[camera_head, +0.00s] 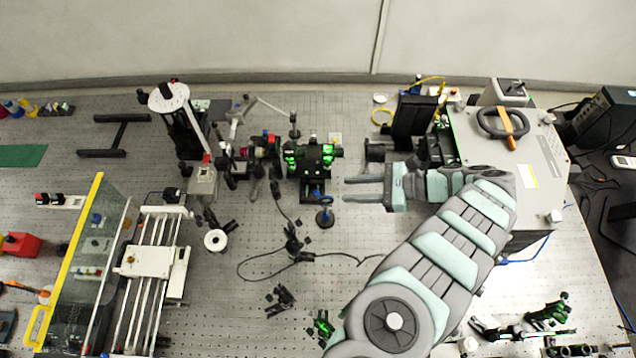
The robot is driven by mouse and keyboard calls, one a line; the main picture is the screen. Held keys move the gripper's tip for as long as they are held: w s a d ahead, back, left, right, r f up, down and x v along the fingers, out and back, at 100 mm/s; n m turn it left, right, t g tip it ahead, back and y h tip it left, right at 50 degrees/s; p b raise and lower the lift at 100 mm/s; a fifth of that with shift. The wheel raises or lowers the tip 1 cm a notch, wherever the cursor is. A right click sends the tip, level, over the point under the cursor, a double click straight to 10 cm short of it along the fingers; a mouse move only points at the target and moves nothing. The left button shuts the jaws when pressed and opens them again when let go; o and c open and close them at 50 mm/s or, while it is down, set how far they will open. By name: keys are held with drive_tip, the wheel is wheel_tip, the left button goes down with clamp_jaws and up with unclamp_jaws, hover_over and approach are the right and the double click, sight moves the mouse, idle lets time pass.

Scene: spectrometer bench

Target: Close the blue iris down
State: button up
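A black mount with green-lit parts (313,157) stands just beyond the blue mount. A loose dark cable (270,257) and a small black clamp (280,299) lie nearer. A white rail stage (150,261) is at left, and a grey instrument box (540,165) is at right.

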sight(318, 192)
drive_tip(key=p+x, duration=0.1)
drive_tip(key=x, duration=0.2)
drive_tip(key=p+x, duration=0.1)
drive_tip(key=x, duration=0.2)
drive_tip(key=p+x, duration=0.1)
drive_tip(key=x, duration=0.2)
drive_tip(key=shift+s+a, duration=0.25)
drive_tip(key=shift+w+a+f+p, duration=0.15)
drive_tip(key=shift+a+f+p, duration=0.25)
drive_tip(key=shift+a, duration=0.1)
drive_tip(key=shift+c, duration=0.4)
clamp_jaws()
